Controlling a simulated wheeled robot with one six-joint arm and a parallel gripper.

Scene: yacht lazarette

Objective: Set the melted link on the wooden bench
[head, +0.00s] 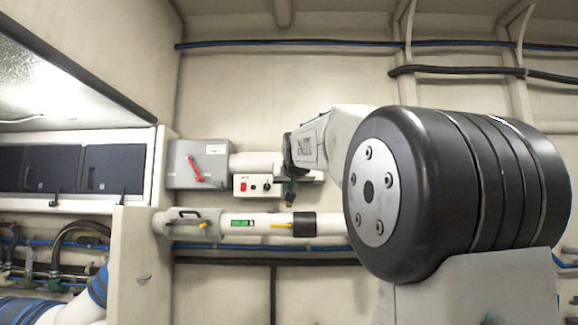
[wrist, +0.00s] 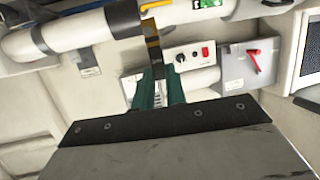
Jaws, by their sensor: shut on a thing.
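My gripper (wrist: 160,88) shows its two green fingers in the wrist view, shut on a narrow strip, which I take to be the melted link (wrist: 153,52). The strip is dark with a brass-yellow part and sticks out past the fingertips. In the head view my gripper (head: 291,178) is small, in front of the back wall, with a small dark piece at its end. Part of it is hidden by my own arm. I cannot make out the wooden bench in either view.
A grey box with a red handle (head: 199,164) and a white control panel (head: 256,185) with a red button are on the back wall. A white tube (head: 263,224) with a green gauge runs below them. A white cabinet (head: 140,260) stands at the left.

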